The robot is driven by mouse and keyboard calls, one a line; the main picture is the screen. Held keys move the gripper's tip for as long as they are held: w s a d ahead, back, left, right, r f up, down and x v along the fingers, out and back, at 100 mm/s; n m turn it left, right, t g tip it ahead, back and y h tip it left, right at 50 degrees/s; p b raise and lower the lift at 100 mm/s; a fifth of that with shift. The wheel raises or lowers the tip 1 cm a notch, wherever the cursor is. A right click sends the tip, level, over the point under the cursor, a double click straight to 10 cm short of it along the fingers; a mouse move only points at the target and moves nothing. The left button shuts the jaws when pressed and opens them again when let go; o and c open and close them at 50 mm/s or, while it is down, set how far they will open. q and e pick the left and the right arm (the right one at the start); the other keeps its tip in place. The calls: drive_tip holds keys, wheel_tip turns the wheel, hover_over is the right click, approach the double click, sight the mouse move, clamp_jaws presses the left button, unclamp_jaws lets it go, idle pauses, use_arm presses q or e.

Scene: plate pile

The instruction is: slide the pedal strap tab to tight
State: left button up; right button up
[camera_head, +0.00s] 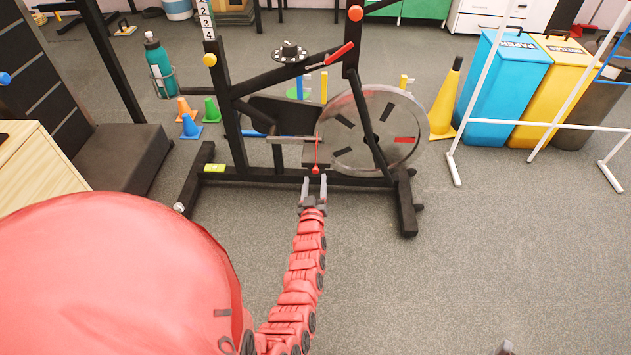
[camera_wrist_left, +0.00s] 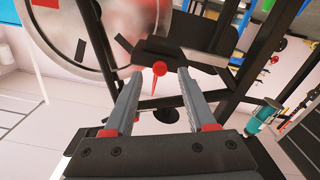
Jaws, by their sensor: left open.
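The pedal (camera_head: 316,153) of the exercise bike is a dark block beside the grey flywheel. A red strap with a round red tab (camera_head: 316,169) hangs at its front. In the left wrist view the red tab (camera_wrist_left: 159,69) shows in front of the dark pedal (camera_wrist_left: 170,52), between the fingertips and just beyond them. My left gripper (camera_head: 315,182) is open, right below the tab in the head view; it also shows in the left wrist view (camera_wrist_left: 157,82). No contact with the tab is clear. My right gripper is not clearly seen.
The bike's grey flywheel (camera_head: 375,131) and black frame (camera_head: 233,110) stand close around the pedal. A yellow cone (camera_head: 445,103) and blue bin (camera_head: 503,90) stand to the right. Small cones (camera_head: 190,127) stand left. The floor in front of the bike is clear.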

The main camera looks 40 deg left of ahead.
sight(316, 169)
use_arm(q)
drive_tip(key=shift+x, duration=1.3)
clamp_jaws()
idle(0.5)
